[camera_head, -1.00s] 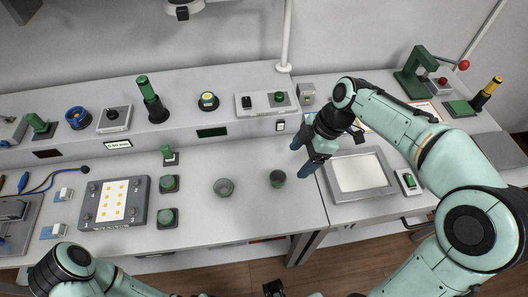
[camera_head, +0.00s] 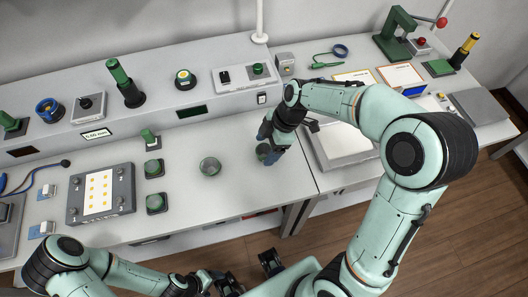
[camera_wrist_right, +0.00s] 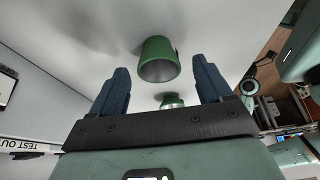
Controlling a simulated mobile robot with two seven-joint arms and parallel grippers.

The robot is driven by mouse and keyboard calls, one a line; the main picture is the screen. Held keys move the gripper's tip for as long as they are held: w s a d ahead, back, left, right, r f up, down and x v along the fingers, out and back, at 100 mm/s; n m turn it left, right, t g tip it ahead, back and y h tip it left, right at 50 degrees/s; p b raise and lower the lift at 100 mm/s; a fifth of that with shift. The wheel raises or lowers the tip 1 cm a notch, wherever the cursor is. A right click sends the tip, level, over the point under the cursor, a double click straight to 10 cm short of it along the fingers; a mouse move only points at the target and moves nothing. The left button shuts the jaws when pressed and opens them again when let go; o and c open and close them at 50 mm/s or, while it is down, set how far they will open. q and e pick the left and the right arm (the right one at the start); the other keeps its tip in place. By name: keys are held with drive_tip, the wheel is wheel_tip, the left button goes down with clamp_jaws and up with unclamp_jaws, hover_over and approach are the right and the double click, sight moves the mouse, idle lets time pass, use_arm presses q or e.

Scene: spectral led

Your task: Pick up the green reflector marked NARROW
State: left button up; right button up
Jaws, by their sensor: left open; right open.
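Two green cup-shaped reflectors stand on the bench top. The smaller one (camera_head: 262,152) is at my right gripper (camera_head: 267,148), and the wider one (camera_head: 210,166) is to its left. In the right wrist view the nearer green reflector (camera_wrist_right: 158,60) lies ahead of and between my open blue fingertips (camera_wrist_right: 162,82), apart from both. A second green reflector (camera_wrist_right: 172,100) shows farther off between the fingers. No NARROW marking is readable; a dark patch shows on the nearer one's side. My left gripper (camera_head: 228,283) is low at the bottom edge, away from the bench objects.
A pale framed tray (camera_head: 338,146) lies right, close to my right arm. A raised shelf (camera_head: 190,112) runs behind. Bench between the reflectors is clear.

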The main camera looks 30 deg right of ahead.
drive_tip(key=shift+x, duration=1.15)
drive_tip(key=c, duration=1)
